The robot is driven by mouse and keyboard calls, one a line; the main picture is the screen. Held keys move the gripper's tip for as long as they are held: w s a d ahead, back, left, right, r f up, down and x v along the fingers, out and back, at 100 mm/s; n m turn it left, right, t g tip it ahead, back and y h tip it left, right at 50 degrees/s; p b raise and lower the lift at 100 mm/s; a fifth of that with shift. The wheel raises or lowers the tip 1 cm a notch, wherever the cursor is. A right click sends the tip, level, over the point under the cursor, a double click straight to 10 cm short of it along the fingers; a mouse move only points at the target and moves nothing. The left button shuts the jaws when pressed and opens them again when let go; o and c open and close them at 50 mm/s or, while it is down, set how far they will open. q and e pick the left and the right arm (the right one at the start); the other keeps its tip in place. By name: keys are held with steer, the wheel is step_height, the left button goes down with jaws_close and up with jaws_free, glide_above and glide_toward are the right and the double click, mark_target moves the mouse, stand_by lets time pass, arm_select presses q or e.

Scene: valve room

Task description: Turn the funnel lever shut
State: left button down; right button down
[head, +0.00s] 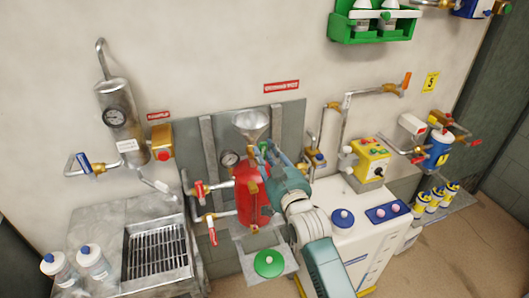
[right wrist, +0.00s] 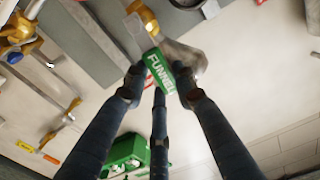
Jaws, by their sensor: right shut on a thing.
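The funnel lever has a green handle lettered FUNNEL (right wrist: 157,70) in the right wrist view. The grey metal funnel (head: 250,122) stands above the red tank (head: 250,195) in the head view, and it also shows behind the lever in the right wrist view (right wrist: 186,54). My right gripper (right wrist: 160,88) is shut on the green handle, with its dark fingers on both sides of it. In the head view my right gripper (head: 268,156) is beside the funnel and hides most of the lever. My left gripper is not in view.
A round gauge (head: 229,159) and red-handled valves (head: 199,192) sit left of the tank. A white cabinet (head: 345,225) with a yellow box (head: 371,159) stands to the right. A green rack (head: 372,24) hangs above. A grated sink (head: 157,249) is at lower left.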

steer(key=w+d+f+m+b, duration=0.1)
steer(key=d+f+m, duration=0.4)
steer(key=m, duration=1.1)
steer(key=shift+w+f+m+b, duration=0.3)
steer(key=shift+f+m+b, duration=0.1)
steer(key=shift+f, duration=0.7)
steer(key=c, duration=1.4)
jaws_free()
steer(key=shift+o, duration=0.2)
steer(key=v, duration=1.2)
